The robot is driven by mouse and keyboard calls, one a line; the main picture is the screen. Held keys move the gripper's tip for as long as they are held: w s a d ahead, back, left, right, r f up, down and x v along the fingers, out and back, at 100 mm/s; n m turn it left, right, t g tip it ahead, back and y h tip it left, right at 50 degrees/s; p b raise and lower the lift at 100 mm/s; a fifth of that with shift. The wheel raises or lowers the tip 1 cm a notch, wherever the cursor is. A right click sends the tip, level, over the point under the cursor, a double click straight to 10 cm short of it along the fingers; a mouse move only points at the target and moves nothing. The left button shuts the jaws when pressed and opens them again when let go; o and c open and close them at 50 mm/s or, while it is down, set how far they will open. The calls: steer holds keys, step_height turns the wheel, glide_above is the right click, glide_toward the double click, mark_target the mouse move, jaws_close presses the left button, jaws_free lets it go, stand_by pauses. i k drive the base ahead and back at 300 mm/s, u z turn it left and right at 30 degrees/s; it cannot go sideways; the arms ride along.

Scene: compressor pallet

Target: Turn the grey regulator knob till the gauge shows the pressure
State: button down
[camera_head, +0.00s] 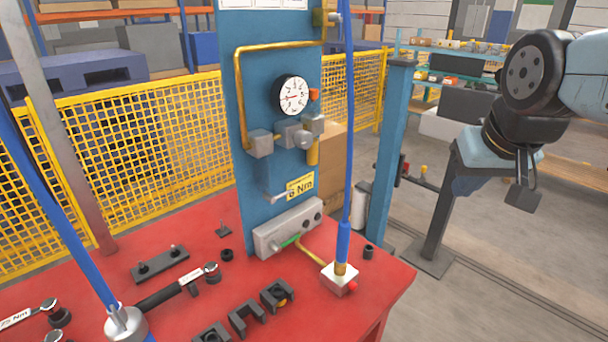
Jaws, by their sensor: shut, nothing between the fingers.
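The pressure gauge (293,95), with a white round dial, is mounted on the blue upright panel (262,190). Its needle and figures are too small to read surely. The grey regulator knob (304,140) sticks out just below the gauge, in front of a grey metal block. My gripper (523,197) hangs at the right, pointing down, well apart from the panel and the knob. It is shut and empty. Nothing covers the gauge or the knob.
A red table (200,250) holds torque wrenches (180,287), black clamp blocks (245,317) and a grey valve manifold (288,228). A blue hose (346,180) rises right of the knob. A blue post (392,150) stands between the panel and my gripper. Yellow mesh fencing (150,150) is behind.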

mark_target(302, 139)
steer(key=u, duration=0.1)
steer(key=k, duration=0.5)
steer(key=u, duration=1.25)
steer(key=k, duration=0.5)
steer(key=z, duration=0.6)
steer(key=i, duration=0.95)
steer(key=z, duration=0.05)
